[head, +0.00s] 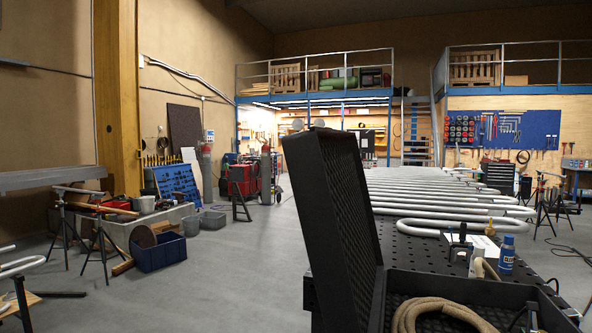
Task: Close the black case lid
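The black case (466,288) sits in the lower right of the head view, on or against the near end of a black perforated table. Its lid (327,220) stands open and nearly upright on the left side of the case, leaning slightly left, with its textured inner face turned to the right. A coiled tan hose (440,308) lies in the case. The near part of the case is cut off by the bottom edge. Neither of my grippers is in view.
The perforated table (428,245) carries serpentine metal pipes (450,209). A blue can (507,254) and small items stand just behind the case. Open concrete floor (225,280) lies left of the lid. A blue crate (158,252) and pipe stands are farther left.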

